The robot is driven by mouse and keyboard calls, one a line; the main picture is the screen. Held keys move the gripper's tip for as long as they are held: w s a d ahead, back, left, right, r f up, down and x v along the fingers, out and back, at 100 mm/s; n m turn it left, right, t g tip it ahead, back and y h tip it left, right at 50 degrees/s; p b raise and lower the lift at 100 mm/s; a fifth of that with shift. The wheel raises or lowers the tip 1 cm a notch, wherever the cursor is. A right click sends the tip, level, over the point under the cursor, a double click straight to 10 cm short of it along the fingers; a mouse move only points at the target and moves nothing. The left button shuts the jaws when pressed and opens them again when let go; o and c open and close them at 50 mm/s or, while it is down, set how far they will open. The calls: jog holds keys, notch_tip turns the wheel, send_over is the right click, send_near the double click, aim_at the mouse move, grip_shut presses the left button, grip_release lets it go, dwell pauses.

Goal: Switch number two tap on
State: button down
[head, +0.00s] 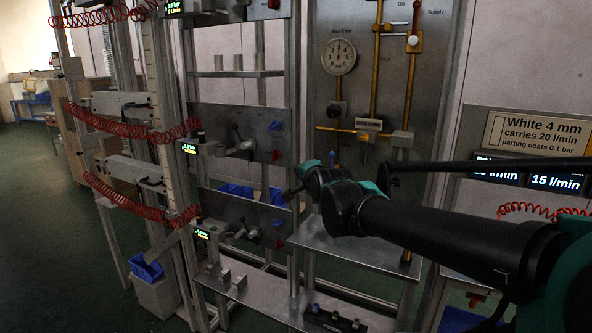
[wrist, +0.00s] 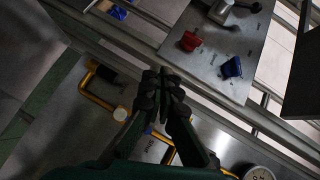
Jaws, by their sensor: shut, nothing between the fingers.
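Several taps show, and I cannot read which is number two. In the head view the middle panel carries a blue tap (head: 275,126) and a red tap (head: 275,155). The lower panel has another blue tap (head: 277,223) and red tap (head: 279,244). In the wrist view a red tap (wrist: 190,41) and a blue tap (wrist: 231,67) sit on one metal panel; I cannot tell which panel. In the wrist view my gripper (wrist: 165,84) is apart from both taps.
Red coiled hoses (head: 120,128) hang at the left. A metal shelf (head: 350,253) lies below my arm. Green floor is clear at far left.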

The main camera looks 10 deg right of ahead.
jog(key=shift+s+d, duration=0.15)
jog(key=shift+s, duration=0.75)
jog(key=s+d+f+n+g, duration=0.2)
jog(key=s+f, duration=0.4)
jog(key=f, duration=0.4)
jog(key=s+d+f+n+g+h, duration=0.1)
jog(key=s+f+n+g, duration=0.4)
jog(key=f, duration=0.5)
jog(key=s+d+f+n+g, duration=0.2)
jog(key=s+f+n, duration=0.4)
jog(key=s+f, duration=0.3)
jog(key=shift+d+f+n+g+h, duration=0.3)
jog(key=shift+d+f+g+h, duration=0.1)
jog(key=shift+f+g, duration=0.5)
jog(key=c, duration=2.2)
grip_release()
jog(key=shift+r, duration=0.1)
